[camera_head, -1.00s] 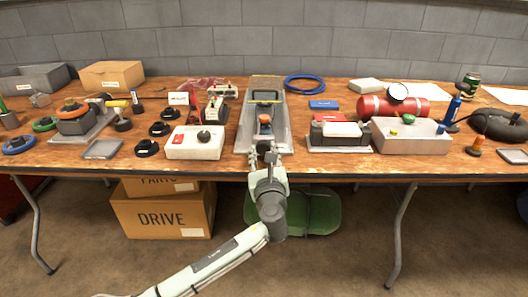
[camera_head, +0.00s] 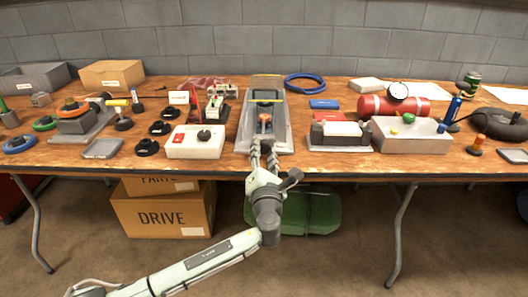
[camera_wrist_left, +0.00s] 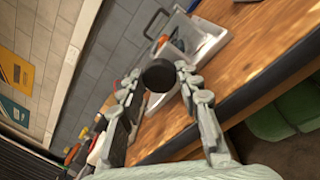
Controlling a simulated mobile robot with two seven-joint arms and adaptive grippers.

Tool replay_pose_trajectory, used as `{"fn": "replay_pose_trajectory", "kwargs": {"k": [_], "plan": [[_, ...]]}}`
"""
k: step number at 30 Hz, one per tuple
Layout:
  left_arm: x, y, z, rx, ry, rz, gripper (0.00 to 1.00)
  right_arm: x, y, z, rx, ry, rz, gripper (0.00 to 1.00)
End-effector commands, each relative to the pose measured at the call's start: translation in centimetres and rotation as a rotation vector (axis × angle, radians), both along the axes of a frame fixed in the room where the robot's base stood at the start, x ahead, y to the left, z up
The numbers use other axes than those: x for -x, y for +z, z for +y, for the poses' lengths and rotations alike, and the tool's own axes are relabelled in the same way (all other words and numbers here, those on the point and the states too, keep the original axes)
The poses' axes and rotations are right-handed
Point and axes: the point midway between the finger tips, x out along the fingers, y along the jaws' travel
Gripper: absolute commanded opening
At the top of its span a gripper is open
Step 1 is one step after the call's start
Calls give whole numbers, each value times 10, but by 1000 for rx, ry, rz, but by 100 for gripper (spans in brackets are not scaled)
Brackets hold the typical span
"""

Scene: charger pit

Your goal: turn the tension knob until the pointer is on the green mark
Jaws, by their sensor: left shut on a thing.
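The tensioner fixture (camera_head: 243,137) is a long grey tray near the middle of the table, with a small orange part (camera_head: 264,121) inside. My left gripper (camera_head: 263,147) is at its front end, its two fingers pointing away from me. In the left wrist view a round black knob (camera_wrist_left: 158,75) sits between the fingertips of this gripper (camera_wrist_left: 160,80), which is shut on it. The knob is hard to make out in the head view. I cannot make out the pointer or the green mark. My right gripper is not in view.
A white box (camera_head: 194,146) with a black knob and red patch stands left of the fixture. A grey block with a white top (camera_head: 340,130) stands to the right, with a red tank (camera_head: 385,107) behind it. The table's front edge runs close below the gripper.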

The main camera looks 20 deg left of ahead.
Motion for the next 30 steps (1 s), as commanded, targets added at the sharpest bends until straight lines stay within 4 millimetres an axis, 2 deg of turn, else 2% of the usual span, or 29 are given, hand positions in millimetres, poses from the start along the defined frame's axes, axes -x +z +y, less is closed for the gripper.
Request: {"fn": "replay_pose_trajectory", "kwargs": {"k": [12,27,28,30], "plan": [[1,-2,1,-155,3,48,4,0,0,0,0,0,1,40],[1,-2,2,-169,3,51,4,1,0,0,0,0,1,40],[1,-2,2,-168,2,51,37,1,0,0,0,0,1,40],[1,-2,1,-168,2,51,46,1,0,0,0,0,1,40]]}}
